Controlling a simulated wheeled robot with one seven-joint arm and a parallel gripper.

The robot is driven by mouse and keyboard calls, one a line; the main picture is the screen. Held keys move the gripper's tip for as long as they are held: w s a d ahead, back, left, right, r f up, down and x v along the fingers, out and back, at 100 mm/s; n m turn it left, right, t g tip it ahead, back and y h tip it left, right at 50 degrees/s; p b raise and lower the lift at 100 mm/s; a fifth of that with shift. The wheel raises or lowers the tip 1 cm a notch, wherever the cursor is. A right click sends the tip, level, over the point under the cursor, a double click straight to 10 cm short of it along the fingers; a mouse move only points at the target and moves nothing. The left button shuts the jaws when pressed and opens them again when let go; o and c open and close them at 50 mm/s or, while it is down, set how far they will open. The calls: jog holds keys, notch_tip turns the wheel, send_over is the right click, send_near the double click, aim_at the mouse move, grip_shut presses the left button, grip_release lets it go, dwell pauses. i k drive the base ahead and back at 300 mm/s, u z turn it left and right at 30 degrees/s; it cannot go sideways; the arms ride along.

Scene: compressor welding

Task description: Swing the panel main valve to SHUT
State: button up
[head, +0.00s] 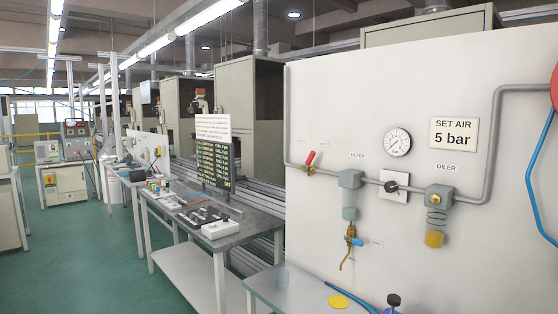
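A white panel (450,235) fills the right side of the head view. A small valve with a red lever (311,158) sits on the grey pipe at the panel's left; it looks like the main valve. Its lever tilts up and to the right from the valve body. Faint labels above it are too small to read. Along the pipe are a filter (350,180), a regulator with a black knob (391,186) and an oiler (438,197). A round gauge (397,142) hangs above the regulator. My gripper is not in view.
A sign (454,133) reads "SET AIR 5 bar". A blue-handled drain valve (353,242) hangs below the filter. A grey bench (290,290) runs below the panel, with a yellow disc (338,301). A worktable (240,238) stands left; green floor (95,255) is clear farther left.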

aim_at(312, 153)
jog(key=u, duration=0.7)
jog(key=i, duration=0.9)
jog(key=u, duration=0.8)
jog(key=i, duration=0.95)
jog(key=z, duration=0.7)
jog(key=i, duration=1.15)
jog(key=z, duration=0.9)
